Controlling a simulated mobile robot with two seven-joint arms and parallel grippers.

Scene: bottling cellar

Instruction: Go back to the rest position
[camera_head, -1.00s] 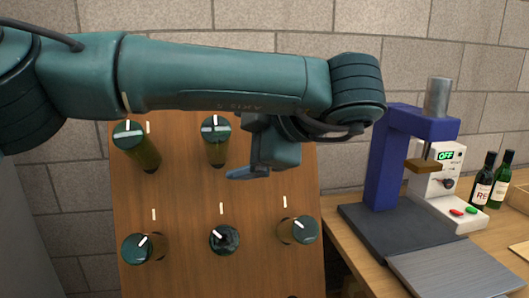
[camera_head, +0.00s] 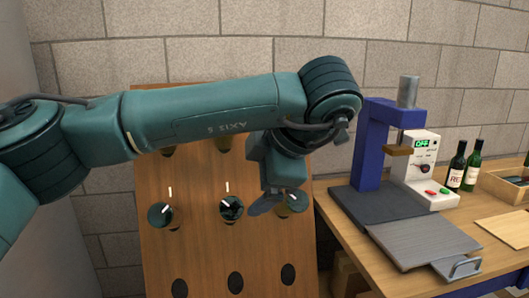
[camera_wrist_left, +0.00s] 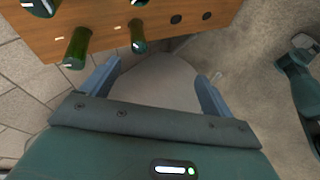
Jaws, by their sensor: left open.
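The right one is partly behind the gripper. My left arm hides most of the upper row.
A blue press (camera_head: 370,150) with a panel reading OFF (camera_head: 421,165) stands on the wooden bench (camera_head: 345,233) at right. Two dark bottles (camera_head: 457,165) and a wooden crate (camera_head: 505,185) stand beyond it. Empty rack holes (camera_head: 235,282) show below. Floor is clear below the gripper.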

